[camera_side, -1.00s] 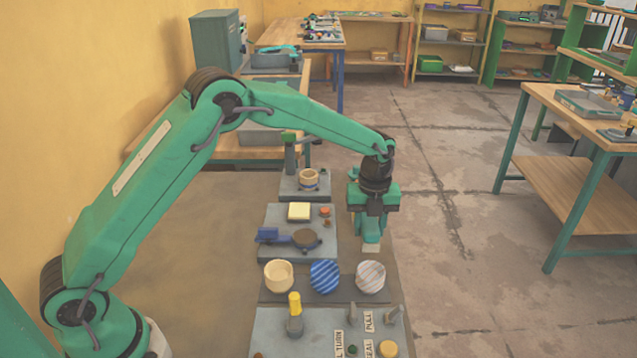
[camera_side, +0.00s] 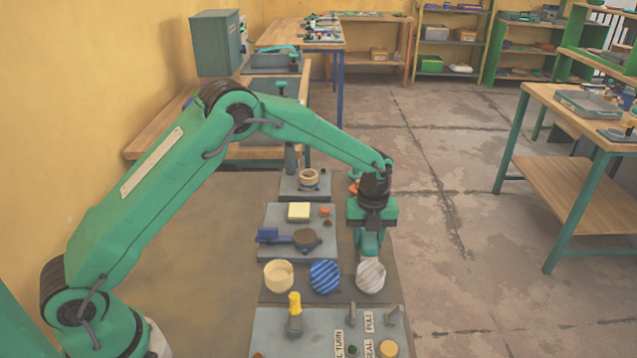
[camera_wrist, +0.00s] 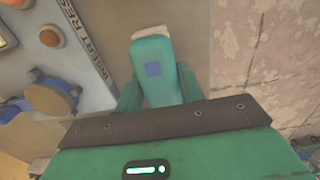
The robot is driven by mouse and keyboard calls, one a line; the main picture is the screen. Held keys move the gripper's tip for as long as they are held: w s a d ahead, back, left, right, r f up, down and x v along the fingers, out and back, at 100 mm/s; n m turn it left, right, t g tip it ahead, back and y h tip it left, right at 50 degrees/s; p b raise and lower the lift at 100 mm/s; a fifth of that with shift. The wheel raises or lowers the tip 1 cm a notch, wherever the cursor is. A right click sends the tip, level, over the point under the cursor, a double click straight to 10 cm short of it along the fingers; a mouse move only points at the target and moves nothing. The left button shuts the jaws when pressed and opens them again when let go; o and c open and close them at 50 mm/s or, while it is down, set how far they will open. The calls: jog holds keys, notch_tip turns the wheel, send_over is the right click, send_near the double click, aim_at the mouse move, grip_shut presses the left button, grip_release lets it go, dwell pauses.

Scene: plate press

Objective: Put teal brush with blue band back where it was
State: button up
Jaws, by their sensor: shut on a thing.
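My gripper (camera_side: 368,240) is shut on the teal brush with blue band (camera_wrist: 152,85). In the wrist view the brush lies between the two fingers, its blue patch facing the camera and its pale bristle end pointing away. In the side view the brush points down just behind the grey-and-white striped disc (camera_side: 371,277). Its bristle end is hidden behind that disc, so I cannot tell whether it touches the surface.
The front panel (camera_side: 270,325) has a yellow-handled lever (camera_side: 295,305).

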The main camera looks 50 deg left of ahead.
aim_at(369, 234)
jog(key=o, duration=0.9)
jog(key=shift+f, duration=0.1)
notch_tip(369, 234, up, 12)
jog(key=shift+r, duration=0.2)
dwell(0.5)
